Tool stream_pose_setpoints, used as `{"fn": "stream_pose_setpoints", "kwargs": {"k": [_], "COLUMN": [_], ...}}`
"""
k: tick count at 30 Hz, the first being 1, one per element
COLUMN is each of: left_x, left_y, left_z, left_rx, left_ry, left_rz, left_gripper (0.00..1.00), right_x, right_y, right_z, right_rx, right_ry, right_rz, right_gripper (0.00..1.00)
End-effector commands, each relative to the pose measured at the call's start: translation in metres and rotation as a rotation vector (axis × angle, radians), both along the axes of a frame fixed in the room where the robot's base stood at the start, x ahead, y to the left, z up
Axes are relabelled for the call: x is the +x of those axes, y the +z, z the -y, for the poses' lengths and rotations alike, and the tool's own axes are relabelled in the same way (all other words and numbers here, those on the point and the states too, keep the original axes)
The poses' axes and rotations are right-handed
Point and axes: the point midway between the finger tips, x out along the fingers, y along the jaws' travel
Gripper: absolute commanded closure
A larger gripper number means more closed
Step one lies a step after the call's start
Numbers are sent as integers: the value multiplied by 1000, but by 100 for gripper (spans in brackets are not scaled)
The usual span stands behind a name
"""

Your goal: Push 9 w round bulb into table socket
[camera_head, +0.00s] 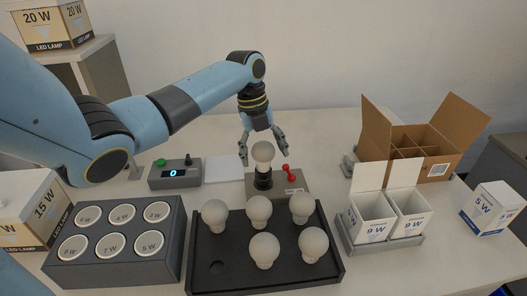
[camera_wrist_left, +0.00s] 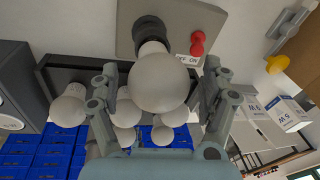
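The white round bulb (camera_head: 263,152) stands upright at the black socket (camera_head: 263,180) on the grey socket box (camera_head: 292,186). It also shows large in the left wrist view (camera_wrist_left: 159,82), its neck meeting the dark socket (camera_wrist_left: 150,31); how deep it sits I cannot tell. My left gripper (camera_head: 262,153) points down from above the bulb. Its two fingers are spread on either side of it, with visible gaps, and it shows open in the wrist view (camera_wrist_left: 160,90). My right gripper is in neither view.
A red switch lever (camera_head: 286,170) stands beside the socket. A black tray (camera_head: 199,262) with several white bulbs lies in front. A display box (camera_head: 174,174) is left, open 9 W cartons (camera_head: 372,222) are right, and a divided cardboard box (camera_head: 434,153) stands behind them.

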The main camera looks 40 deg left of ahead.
Motion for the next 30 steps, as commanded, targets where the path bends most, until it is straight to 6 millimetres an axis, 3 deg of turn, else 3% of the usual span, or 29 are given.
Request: {"fn": "stream_pose_setpoints", "kwargs": {"k": [11,24,30], "left_x": [0,-8,-10], "left_y": [9,97,116], "left_z": [-2,-16,-19], "left_rx": [2,2,0], "left_ry": [-1,0,0], "left_rz": [1,2,0], "left_gripper": [18,18,18], "right_x": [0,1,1], "right_y": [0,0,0], "right_z": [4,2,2], "right_rx": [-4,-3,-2], "right_ry": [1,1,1], "right_rz": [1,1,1], "right_gripper": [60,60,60]}}
